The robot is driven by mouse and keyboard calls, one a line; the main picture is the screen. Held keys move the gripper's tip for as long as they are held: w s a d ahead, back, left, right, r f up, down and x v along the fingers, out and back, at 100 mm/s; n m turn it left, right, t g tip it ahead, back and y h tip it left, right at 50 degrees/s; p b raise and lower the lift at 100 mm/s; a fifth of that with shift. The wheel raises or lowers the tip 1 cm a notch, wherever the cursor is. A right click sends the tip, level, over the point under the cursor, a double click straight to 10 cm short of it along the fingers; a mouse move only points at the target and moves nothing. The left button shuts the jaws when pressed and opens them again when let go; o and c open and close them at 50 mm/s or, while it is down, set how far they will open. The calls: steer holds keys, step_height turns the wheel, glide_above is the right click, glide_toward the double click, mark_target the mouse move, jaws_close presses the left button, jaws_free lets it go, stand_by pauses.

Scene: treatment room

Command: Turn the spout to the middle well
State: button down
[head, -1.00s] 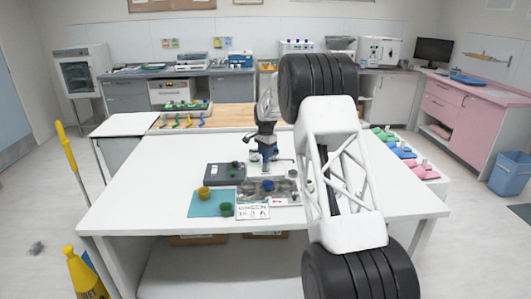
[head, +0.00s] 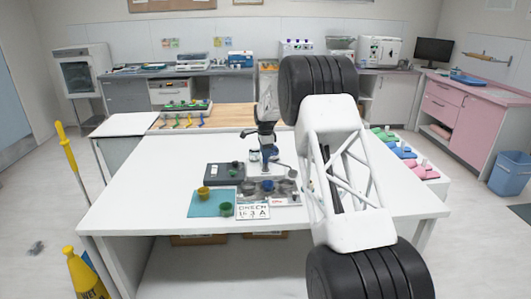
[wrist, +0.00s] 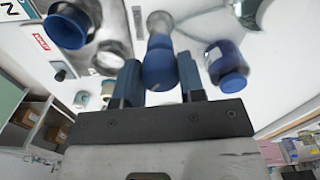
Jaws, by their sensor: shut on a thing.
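My gripper (head: 267,150) is over the middle of the white table in the head view. In the wrist view its two blue-grey fingers (wrist: 160,82) are shut on a rounded blue end with a grey neck, which appears to be the spout (wrist: 159,52). A metal block with wells (head: 262,194) lies just in front of the gripper in the head view. In the wrist view, a blue cup-like well (wrist: 68,26) and a pale round well are to the left of the fingers. Which well the spout faces I cannot tell.
A blue jar (wrist: 226,66) stands close to the right finger. A dark box (head: 225,172), a teal mat (head: 205,208) with yellow and green cups, and a printed card (head: 253,211) lie nearby. The table's left and right sides are clear.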

steer(key=m, duration=0.5)
steer(key=shift+m, duration=0.3)
steer(key=m, duration=0.5)
stand_by(0.4)
steer(key=c, duration=0.7)
jaws_free()
steer(key=shift+r, duration=3.9)
steer(key=shift+s+r, duration=0.1)
